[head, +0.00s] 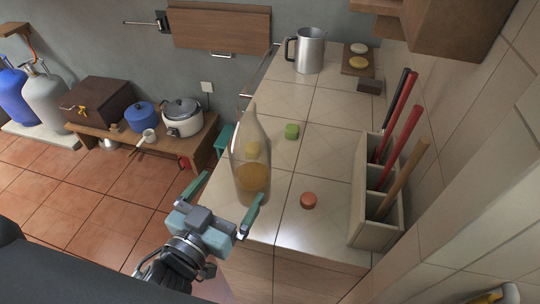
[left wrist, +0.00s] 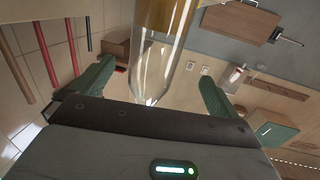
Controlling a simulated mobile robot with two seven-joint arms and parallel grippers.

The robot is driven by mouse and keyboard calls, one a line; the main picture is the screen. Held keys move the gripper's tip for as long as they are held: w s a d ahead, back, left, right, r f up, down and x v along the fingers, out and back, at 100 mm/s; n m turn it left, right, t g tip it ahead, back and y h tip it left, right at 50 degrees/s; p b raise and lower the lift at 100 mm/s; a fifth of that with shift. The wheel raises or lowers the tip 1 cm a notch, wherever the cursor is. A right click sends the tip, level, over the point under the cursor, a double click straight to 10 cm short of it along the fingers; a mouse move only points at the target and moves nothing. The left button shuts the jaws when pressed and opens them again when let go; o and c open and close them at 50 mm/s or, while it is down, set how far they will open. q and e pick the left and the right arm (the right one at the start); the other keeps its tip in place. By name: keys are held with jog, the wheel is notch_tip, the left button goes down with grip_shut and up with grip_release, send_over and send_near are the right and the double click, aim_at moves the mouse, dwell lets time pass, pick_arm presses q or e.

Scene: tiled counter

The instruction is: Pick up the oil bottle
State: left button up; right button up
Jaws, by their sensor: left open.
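The oil bottle (head: 250,172) is clear glass with amber oil in its lower part. It stands upright near the left front of the tiled counter. In the left wrist view the bottle (left wrist: 163,50) shows beyond and between the two open fingers (left wrist: 155,84). I cannot tell whether either finger touches the glass. My right gripper does not show.
A rack (head: 376,225) with red, black and wooden handles stands at right. The low bench (head: 150,143) at left holds pots.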

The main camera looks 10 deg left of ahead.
aim_at(239, 172)
pick_arm(q)
jog(key=shift+w+d+r, duration=0.2)
jog(key=shift+w+r, duration=0.05)
jog(key=shift+r, duration=0.6)
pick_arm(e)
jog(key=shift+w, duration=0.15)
pick_arm(q)
jog(key=shift+w, duration=0.15)
jog(key=shift+w, duration=0.3)
jog(key=shift+w+d+p, duration=0.25)
jog(key=shift+w+p, duration=0.05)
jog(key=shift+w, duration=0.6)
jog(key=shift+w+d+f+p, duration=0.15)
jog(key=shift+w+d, duration=0.1)
jog(key=shift+w, duration=0.6)
jog(key=shift+w+d+f+p, duration=0.1)
jog(key=shift+w+d+p, duration=0.1)
jog(key=shift+w, duration=0.6)
jog(key=shift+w+d+f+p, duration=0.15)
jog(key=shift+w+d, duration=0.1)
jog(key=shift+w, duration=0.6)
jog(key=shift+r, duration=0.1)
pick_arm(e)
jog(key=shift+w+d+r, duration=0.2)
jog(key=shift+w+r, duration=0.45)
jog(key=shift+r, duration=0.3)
